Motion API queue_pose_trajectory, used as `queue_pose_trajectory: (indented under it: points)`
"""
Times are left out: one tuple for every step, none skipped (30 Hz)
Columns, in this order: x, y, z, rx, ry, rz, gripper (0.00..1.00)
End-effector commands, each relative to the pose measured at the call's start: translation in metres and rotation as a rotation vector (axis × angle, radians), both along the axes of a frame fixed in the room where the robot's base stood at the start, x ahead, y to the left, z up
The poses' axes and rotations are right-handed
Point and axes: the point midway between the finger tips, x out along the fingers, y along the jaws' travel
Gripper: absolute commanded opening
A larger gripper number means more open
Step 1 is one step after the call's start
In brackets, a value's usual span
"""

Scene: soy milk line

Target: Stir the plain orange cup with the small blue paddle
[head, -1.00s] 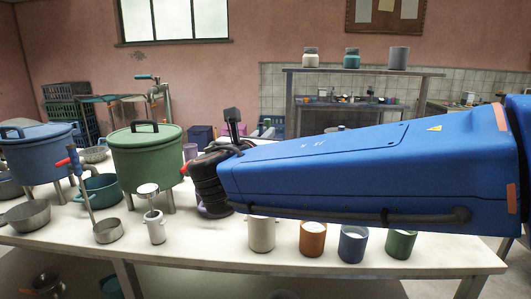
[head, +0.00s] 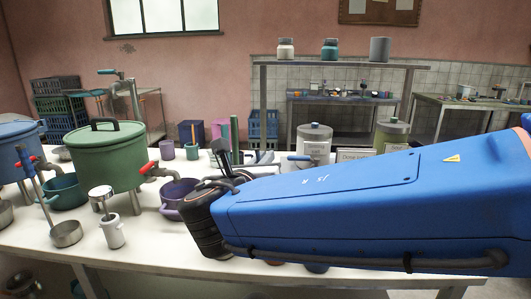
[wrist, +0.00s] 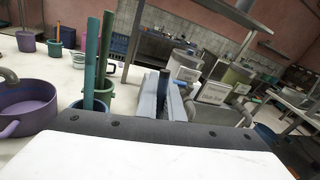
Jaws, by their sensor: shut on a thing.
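My gripper (wrist: 162,100) is in the wrist view, with its two pale grey fingers shut on a dark blue piece (wrist: 162,87), which looks like the handle of the small blue paddle. The paddle's lower end is hidden. In the head view my arm hides most of the gripper. Only a sliver of the orange cup (head: 275,262) shows below my arm in the head view, near the table's front edge. Its top is hidden, and it is out of the wrist view.
A purple pot (wrist: 25,107) is further left. A green lidded pot (head: 110,160) with a tap stands on the table (head: 150,250). A blue cup (head: 317,267) is mostly hidden beneath my arm.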

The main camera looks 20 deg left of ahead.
Motion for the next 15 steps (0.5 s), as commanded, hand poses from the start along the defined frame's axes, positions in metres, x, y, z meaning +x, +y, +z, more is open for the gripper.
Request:
queue_pose_trajectory:
  points:
    - [0.001, 0.002, -0.004, -0.002, 0.000, 0.000, 0.00]
    - [0.001, 0.003, -0.007, -0.003, 0.000, 0.000, 0.00]
    - [0.001, 0.004, -0.010, -0.003, 0.000, 0.000, 0.00]
    - [0.002, 0.005, -0.012, -0.003, 0.000, 0.000, 0.00]
    - [0.002, 0.006, -0.014, -0.002, 0.001, 0.000, 0.00]
    - [0.002, 0.007, -0.017, -0.002, 0.001, 0.000, 0.00]
    - [0.003, 0.008, -0.019, -0.002, 0.001, 0.000, 0.00]
    - [0.003, 0.009, -0.021, -0.002, 0.001, 0.000, 0.00]
    - [0.003, 0.010, -0.024, -0.002, 0.001, 0.000, 0.00]
    - [0.003, 0.009, -0.026, -0.001, 0.001, 0.000, 0.00]
    - [0.003, 0.009, -0.029, -0.001, 0.001, 0.000, 0.00]
    - [0.003, 0.008, -0.032, -0.001, 0.001, 0.000, 0.00]
    - [0.002, 0.008, -0.035, -0.002, 0.001, 0.000, 0.00]
    - [0.002, 0.007, -0.037, -0.002, 0.001, 0.000, 0.00]
    - [0.002, 0.007, -0.040, -0.002, 0.001, 0.000, 0.00]
